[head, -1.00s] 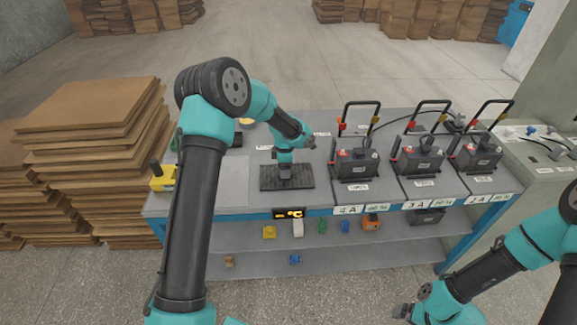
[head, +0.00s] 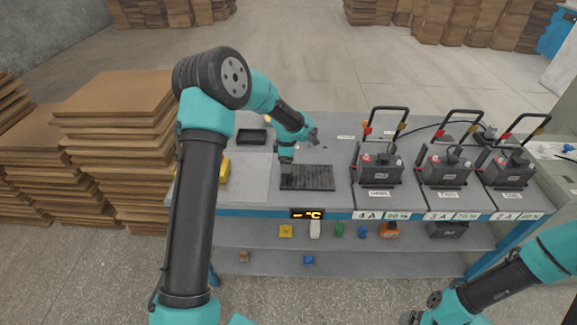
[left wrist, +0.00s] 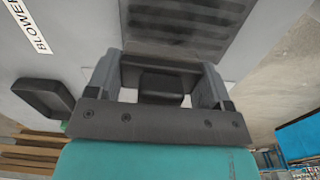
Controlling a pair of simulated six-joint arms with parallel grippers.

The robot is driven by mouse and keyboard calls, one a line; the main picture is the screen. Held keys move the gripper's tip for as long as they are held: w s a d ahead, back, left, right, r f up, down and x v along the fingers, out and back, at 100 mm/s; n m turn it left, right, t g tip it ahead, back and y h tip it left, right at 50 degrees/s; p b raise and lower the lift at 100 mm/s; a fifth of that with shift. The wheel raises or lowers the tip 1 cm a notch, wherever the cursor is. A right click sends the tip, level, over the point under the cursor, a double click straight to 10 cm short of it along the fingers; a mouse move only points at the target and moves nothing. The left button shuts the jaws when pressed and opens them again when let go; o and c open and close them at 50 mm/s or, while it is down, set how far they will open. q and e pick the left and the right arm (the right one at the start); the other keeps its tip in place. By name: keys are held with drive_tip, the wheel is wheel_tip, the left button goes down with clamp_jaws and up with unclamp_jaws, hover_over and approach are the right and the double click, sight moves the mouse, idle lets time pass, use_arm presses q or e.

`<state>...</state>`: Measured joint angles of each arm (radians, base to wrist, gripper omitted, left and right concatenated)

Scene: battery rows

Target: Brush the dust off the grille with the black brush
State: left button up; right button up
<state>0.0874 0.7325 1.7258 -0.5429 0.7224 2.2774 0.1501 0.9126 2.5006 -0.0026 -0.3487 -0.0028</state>
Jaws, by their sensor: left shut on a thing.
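The dark, ribbed grille (head: 318,178) lies flat on the grey bench top, left of the battery units. It also shows at the top of the left wrist view (left wrist: 190,22). My left gripper (head: 286,168) is low over the grille's left end. In the left wrist view its two fingers are shut on the black brush (left wrist: 160,82), beside the grille's edge. The bristles are hidden, so contact is unclear. I cannot make out dust on the grille. My right gripper (head: 412,317) is at the bottom edge, small and partly cut off.
Several battery units (head: 378,165) with upright handles stand on the right of the bench. A black tray (head: 252,136) sits behind the grille on the left. A yellow object (head: 224,170) is partly behind my left arm. A lit display (head: 307,214) is on the front edge.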

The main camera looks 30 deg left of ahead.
use_arm(q)
drive_tip(key=shift+r, duration=2.7)
drive_tip(key=shift+s, duration=0.15)
